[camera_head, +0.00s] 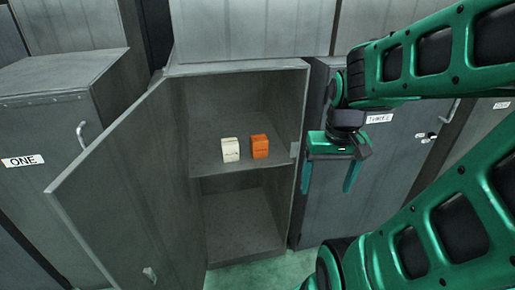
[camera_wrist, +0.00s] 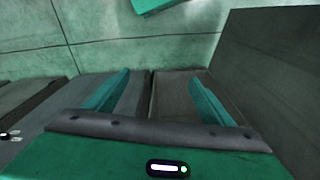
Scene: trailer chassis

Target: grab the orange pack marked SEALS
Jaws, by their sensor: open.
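An orange pack (camera_head: 260,146) stands upright on the middle shelf of an open grey cabinet in the head view. Its marking is too small to read. A cream-white pack (camera_head: 230,150) stands just left of it, with a small gap between. My gripper (camera_head: 330,178) is open and empty, pointing down, to the right of the cabinet opening and in front of the closed cabinet marked THREE. In the wrist view my gripper (camera_wrist: 160,92) shows both teal fingers spread with nothing between them. Neither pack shows in the wrist view.
The open cabinet's door (camera_head: 130,185) swings out to the left. Its shelf (camera_head: 205,162) has free room around the packs, and the lower compartment looks empty. Closed cabinets marked ONE (camera_head: 40,135) and THREE (camera_head: 385,160) stand on either side. Green floor (camera_head: 250,275) shows in front.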

